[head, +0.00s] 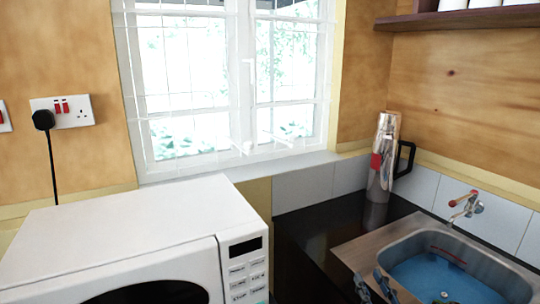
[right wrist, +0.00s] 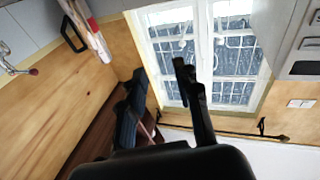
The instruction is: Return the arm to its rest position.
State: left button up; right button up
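My right gripper (head: 373,282) shows at the bottom edge of the head view, in front of the sink's left edge. Only its dark finger parts show there. In the right wrist view its two black fingers (right wrist: 158,72) stand apart with nothing between them. The wrist picture is upside down, with the window beyond the fingers. My left gripper is in neither view.
A white microwave (head: 115,240) stands at the left. A steel sink (head: 385,240) with a red-handled tap (head: 468,205) is at the right. A metal flask (head: 384,155) stands on the dark counter (head: 318,232) in the corner. A shelf (head: 460,19) hangs upper right.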

jog(key=s+d+f+m+g+h, duration=0.3)
jog(key=s+f+g+h, duration=0.35)
jog(key=s+f, duration=0.75)
jog(key=s+a+f+n+g+y, duration=0.1)
jog(key=s+a+f+g+y, duration=0.1)
jog(key=s+f+g, duration=0.4)
jog(key=s+a+f+n+g+y, duration=0.2)
jog(key=s+f+g, duration=0.1)
jog(key=s, duration=0.6)
notch_tip(320, 180, down, 31)
jog(key=s+g+b, duration=0.2)
jog(key=b, duration=0.3)
jog(key=s+d+f+b, duration=0.2)
jog(key=s+f, duration=1.4)
jog(key=f, duration=0.1)
jog(key=shift+d+f+g+b, duration=0.3)
jog(key=shift+d+g+b, duration=0.05)
jog(key=shift+b, duration=0.05)
jog(key=shift+h, duration=0.25)
